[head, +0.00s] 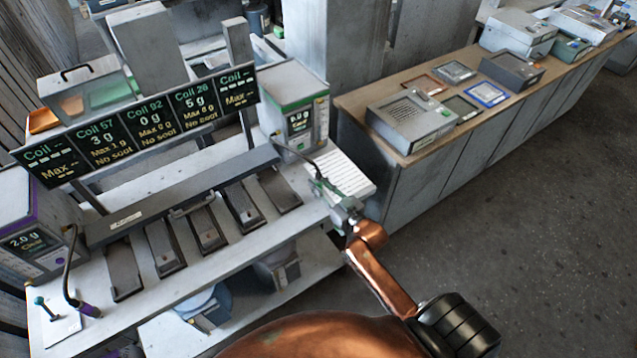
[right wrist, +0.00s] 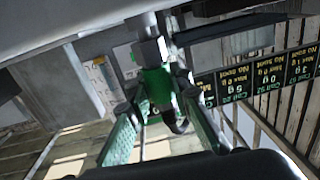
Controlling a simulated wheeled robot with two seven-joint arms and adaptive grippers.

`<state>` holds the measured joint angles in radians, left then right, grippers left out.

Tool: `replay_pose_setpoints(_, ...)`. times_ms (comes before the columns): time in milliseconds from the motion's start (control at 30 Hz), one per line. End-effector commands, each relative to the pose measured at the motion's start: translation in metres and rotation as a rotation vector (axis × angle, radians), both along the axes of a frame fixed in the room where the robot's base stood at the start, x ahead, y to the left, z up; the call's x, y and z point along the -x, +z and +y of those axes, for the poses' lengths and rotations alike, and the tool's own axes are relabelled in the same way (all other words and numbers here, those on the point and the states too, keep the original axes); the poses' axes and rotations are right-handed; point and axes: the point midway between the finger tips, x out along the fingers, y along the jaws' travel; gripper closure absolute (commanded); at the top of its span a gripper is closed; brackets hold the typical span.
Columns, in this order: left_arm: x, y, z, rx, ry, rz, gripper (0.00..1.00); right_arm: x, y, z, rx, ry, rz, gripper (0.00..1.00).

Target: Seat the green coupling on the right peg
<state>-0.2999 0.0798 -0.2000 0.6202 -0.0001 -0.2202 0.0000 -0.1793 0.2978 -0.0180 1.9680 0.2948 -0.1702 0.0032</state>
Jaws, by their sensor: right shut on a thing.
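My right gripper (head: 340,203) is at the right end of the grey workbench, beside the green-trimmed box. It is shut on the green coupling (right wrist: 155,85), which shows between the two fingers in the right wrist view. A dark hose (head: 305,158) runs from the box to the coupling at the gripper. In the head view the coupling is small and mostly hidden by the fingers. I cannot make out the right peg; the gripper covers that part of the bench. My left gripper is not in view.
The green-trimmed box (head: 297,110) stands close behind the gripper. A white printed sheet (head: 343,174) lies beside it. Several dark trays (head: 205,230) fill the bench middle, below a row of coil displays (head: 147,122). A purple coupling (head: 88,309) and a teal-topped peg (head: 43,304) are at the left end.

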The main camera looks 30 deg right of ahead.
Motion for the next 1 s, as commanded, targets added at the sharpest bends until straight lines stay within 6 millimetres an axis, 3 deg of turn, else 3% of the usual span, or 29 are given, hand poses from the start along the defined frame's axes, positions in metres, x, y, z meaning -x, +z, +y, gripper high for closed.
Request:
replay_pose_setpoints(400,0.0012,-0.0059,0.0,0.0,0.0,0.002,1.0,0.0,-0.0102,-0.0001,0.001,0.0,-0.001,1.0)
replay_pose_setpoints(433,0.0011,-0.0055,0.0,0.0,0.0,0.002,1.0,0.0,-0.0096,-0.0001,0.001,0.0,-0.001,0.79)
replay_pose_setpoints(700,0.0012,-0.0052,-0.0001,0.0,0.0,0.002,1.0,0.0,-0.0093,-0.0001,0.0,0.0,-0.001,0.61)
replay_pose_setpoints(1000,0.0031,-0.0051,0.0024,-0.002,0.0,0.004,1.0,0.0016,-0.0107,-0.0003,0.0,0.0,0.002,0.6)
